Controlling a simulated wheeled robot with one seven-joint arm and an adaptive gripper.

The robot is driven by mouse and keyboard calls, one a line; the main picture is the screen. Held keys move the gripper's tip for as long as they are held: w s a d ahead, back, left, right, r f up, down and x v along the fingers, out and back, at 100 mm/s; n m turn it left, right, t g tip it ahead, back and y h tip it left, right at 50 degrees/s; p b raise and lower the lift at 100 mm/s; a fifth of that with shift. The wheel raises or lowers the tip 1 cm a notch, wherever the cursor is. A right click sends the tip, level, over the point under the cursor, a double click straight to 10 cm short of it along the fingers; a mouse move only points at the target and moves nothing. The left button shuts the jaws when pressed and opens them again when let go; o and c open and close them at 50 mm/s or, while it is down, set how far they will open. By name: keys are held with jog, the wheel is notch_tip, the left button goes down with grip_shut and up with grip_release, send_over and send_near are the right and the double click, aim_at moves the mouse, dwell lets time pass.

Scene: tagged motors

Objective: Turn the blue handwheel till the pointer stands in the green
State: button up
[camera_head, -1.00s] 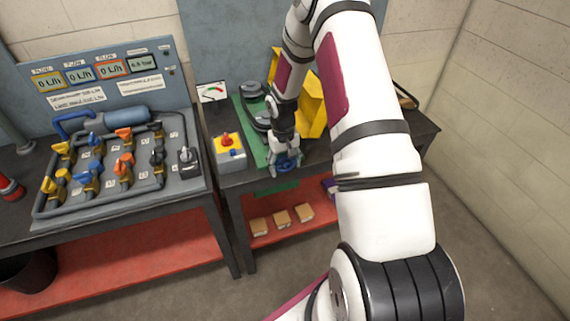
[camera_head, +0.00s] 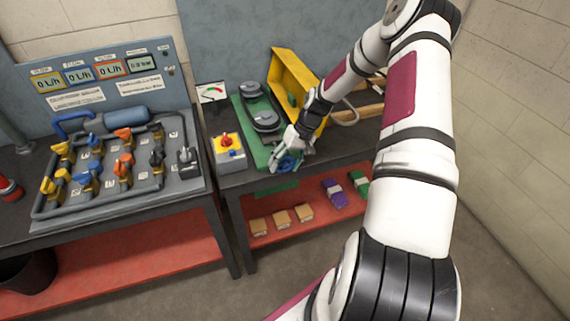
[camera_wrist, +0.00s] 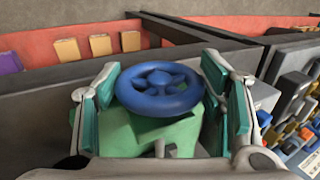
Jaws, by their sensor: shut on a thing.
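The blue handwheel (camera_head: 288,165) is at the front end of the green base (camera_head: 253,146). It also shows in the wrist view (camera_wrist: 160,90), lying between the teal pads of my two fingers. My gripper (camera_head: 287,158) is shut on the handwheel, with one finger on either side of its rim. The gauge (camera_head: 211,93) stands behind and left of the base, a white dial with a green and red arc. Its pointer is too small to read with certainty.
A grey box with a red knob (camera_head: 226,141) stands left of the base. A yellow housing (camera_head: 298,72) stands close behind my gripper. The valve panel (camera_head: 119,168) is on the left bench. Small boxes (camera_head: 281,216) lie on the red lower shelf.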

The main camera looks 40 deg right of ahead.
dwell(0.3)
jog(key=o, duration=1.2)
jog(key=shift+c, duration=0.2)
jog(key=v, duration=1.2)
